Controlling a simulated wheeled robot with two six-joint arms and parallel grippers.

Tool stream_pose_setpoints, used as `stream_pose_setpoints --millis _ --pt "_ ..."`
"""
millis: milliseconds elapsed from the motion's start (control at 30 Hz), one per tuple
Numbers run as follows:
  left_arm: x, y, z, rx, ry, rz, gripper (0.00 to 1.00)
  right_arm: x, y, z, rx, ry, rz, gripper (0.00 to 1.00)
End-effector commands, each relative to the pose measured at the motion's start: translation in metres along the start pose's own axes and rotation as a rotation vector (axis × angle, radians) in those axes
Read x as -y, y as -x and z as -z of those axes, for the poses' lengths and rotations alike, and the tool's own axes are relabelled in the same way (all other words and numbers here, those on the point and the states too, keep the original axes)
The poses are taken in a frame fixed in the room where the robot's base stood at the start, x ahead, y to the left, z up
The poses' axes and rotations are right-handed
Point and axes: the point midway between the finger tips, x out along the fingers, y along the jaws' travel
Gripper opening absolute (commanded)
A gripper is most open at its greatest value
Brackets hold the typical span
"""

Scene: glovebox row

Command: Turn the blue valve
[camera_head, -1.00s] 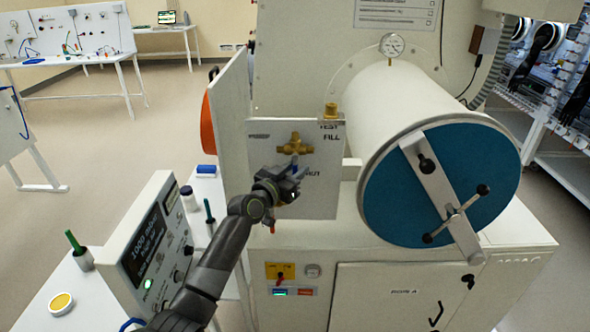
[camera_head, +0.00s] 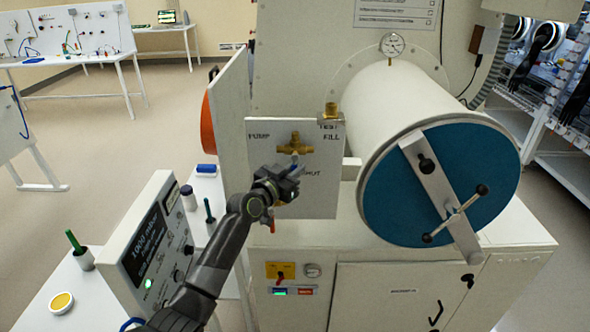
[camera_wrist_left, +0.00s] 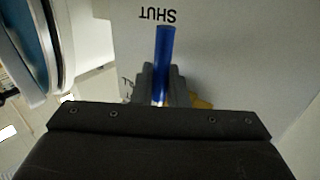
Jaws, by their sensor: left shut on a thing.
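The blue valve handle (camera_wrist_left: 165,50) shows in the left wrist view as a blue bar that runs up from between my gripper's fingers toward the word SHUT. My left gripper (camera_wrist_left: 160,88) is shut on it. In the head view my left gripper (camera_head: 282,184) is in front of the white valve panel (camera_head: 320,199), below a brass fitting (camera_head: 295,145). Only a small bit of blue shows there, and the gripper hides most of the valve. The panel is marked PUMP, TEST, FILL and SHUT. My right gripper is not in view.
A large white cylinder with a blue door (camera_head: 400,205) and a crossbar stands right of the panel. A control box (camera_head: 150,245) with a display is at the lower left. A green-handled tool (camera_head: 74,242) and a yellow-topped round tin (camera_head: 61,303) are beside it.

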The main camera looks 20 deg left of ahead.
Motion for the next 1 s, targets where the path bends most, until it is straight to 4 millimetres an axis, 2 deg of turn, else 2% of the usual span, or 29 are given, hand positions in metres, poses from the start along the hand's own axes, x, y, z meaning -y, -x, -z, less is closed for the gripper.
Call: stream_pose_setpoints --millis 600,1000 --pt "0.014 0.009 0.005 0.235 -0.349 0.0 0.0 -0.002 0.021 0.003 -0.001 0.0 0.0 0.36" --pt "0.018 0.012 0.006 0.315 -0.468 0.0 0.0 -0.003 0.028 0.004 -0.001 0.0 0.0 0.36"
